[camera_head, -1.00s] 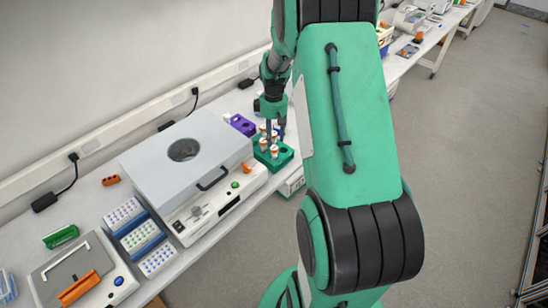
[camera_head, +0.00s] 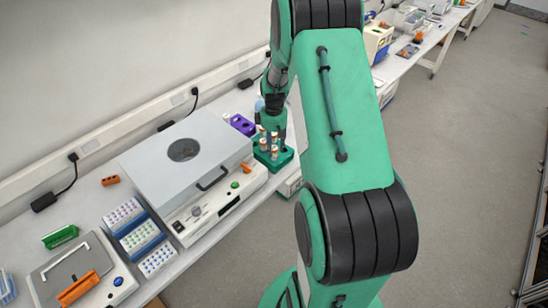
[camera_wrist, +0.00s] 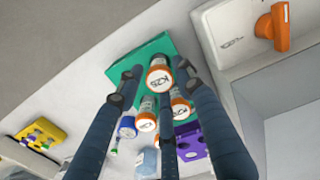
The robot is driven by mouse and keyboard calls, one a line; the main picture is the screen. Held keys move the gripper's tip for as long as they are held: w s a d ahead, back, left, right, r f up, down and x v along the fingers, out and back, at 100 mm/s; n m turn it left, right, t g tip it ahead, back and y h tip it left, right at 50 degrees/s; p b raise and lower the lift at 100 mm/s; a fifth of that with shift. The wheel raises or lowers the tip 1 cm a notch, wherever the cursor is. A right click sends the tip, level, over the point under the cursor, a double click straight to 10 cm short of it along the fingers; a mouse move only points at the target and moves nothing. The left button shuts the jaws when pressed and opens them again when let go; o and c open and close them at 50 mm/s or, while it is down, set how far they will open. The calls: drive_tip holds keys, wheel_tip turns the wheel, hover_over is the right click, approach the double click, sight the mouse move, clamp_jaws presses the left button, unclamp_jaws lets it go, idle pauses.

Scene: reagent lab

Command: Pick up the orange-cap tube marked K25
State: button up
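The orange-cap tube marked K25 (camera_wrist: 158,79) stands upright in the green rack (camera_wrist: 152,50), its cap facing my wrist camera. My gripper (camera_wrist: 157,82) has its dark fingers spread around this cap, with a gap visible on the left side. The fingers look open; contact on the right side cannot be told. Other orange-cap tubes stand close by, one to the right (camera_wrist: 181,106) and one below left (camera_wrist: 146,121). In the head view my gripper (camera_head: 272,134) is over the green rack (camera_head: 286,158), and K25 cannot be picked out there.
A purple rack (camera_head: 242,124) stands behind the green one. A large grey instrument (camera_head: 182,155) is just left of it. In the wrist view, a yellow rack (camera_wrist: 42,134) lies at left and a device with an orange knob (camera_wrist: 272,27) at upper right.

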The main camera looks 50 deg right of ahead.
sight(274, 157)
drive_tip(key=shift+f, duration=1.95)
drive_tip(key=c, duration=0.6)
